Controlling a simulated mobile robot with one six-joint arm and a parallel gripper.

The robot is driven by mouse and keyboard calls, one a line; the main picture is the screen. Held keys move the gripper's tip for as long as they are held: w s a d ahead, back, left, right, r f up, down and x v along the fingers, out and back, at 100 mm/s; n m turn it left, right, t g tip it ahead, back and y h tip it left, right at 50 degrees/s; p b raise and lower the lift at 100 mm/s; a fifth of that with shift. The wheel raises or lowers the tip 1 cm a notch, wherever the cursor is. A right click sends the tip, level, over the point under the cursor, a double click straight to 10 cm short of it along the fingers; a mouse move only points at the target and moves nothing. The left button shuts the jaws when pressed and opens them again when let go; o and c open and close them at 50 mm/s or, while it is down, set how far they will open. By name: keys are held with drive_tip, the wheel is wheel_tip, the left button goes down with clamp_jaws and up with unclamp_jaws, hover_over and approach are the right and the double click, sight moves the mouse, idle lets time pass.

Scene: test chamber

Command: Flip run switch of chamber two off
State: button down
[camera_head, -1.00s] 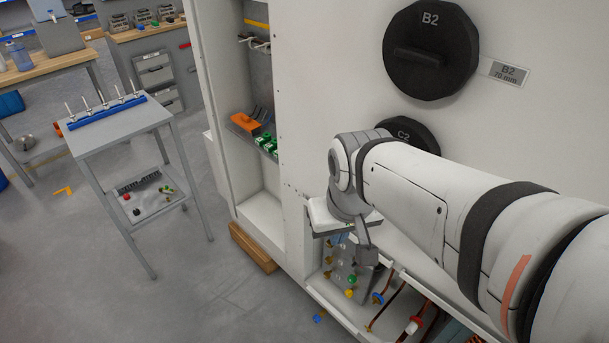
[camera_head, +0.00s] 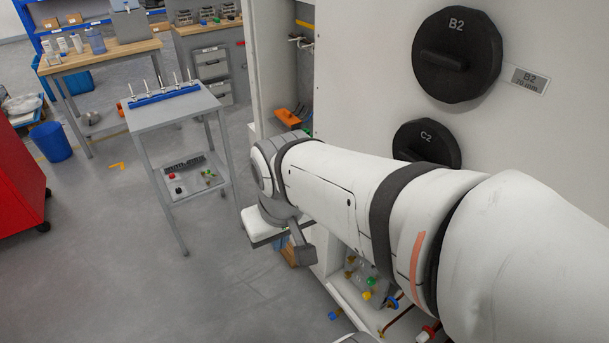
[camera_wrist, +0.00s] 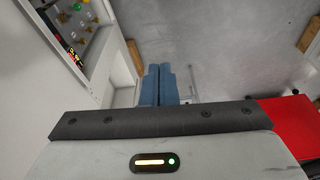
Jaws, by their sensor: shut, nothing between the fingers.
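I cannot make out the run switch of chamber two in either view. My gripper (camera_wrist: 158,70) shows there as two blue fingers, shut together and empty. The fingers are apart from the panel, which is to their left. In the head view, my arm covers part of the white cabinet (camera_head: 375,90), and the gripper's tips are mostly hidden behind the wrist.
Black round ports B2 (camera_head: 456,55) and C2 (camera_head: 427,143) stick out of the cabinet. A grey stand (camera_head: 172,108) with a lower shelf is to the left. A red cabinet (camera_head: 15,180) is at the left edge.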

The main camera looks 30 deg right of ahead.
drive_tip(key=d+f+n+g+h+b, duration=0.45)
drive_tip(key=d+f+n+b, duration=0.3)
drive_tip(key=f, duration=0.35)
drive_tip(key=d+f+n+g+h+b, duration=0.3)
drive_tip(key=d+f+n+h+b, duration=0.25)
drive_tip(key=d+f+n, duration=0.35)
drive_tip(key=w+d+f+n+t+h+b, duration=0.2)
drive_tip(key=w+f+n+t+h+b, duration=0.1)
drive_tip(key=f+n, duration=0.6)
drive_tip(key=w+d+f+n+t+h+b, duration=0.3)
drive_tip(key=w+f+n+h+b, duration=0.2)
drive_tip(key=n, duration=0.6)
wheel_tip(320, 180, down, 4)
drive_tip(key=w+b, duration=0.2)
drive_tip(key=b, duration=0.1)
drive_tip(key=shift+w+f+n+t, duration=0.2)
drive_tip(key=shift+w+n+t, duration=0.15)
drive_tip(key=shift+w, duration=0.05)
drive_tip(key=w+d+b, duration=0.1)
drive_tip(key=d+b, duration=0.3)
drive_tip(key=d, duration=0.9)
drive_tip(key=shift+w+d, duration=0.15)
drive_tip(key=shift+d, duration=0.25)
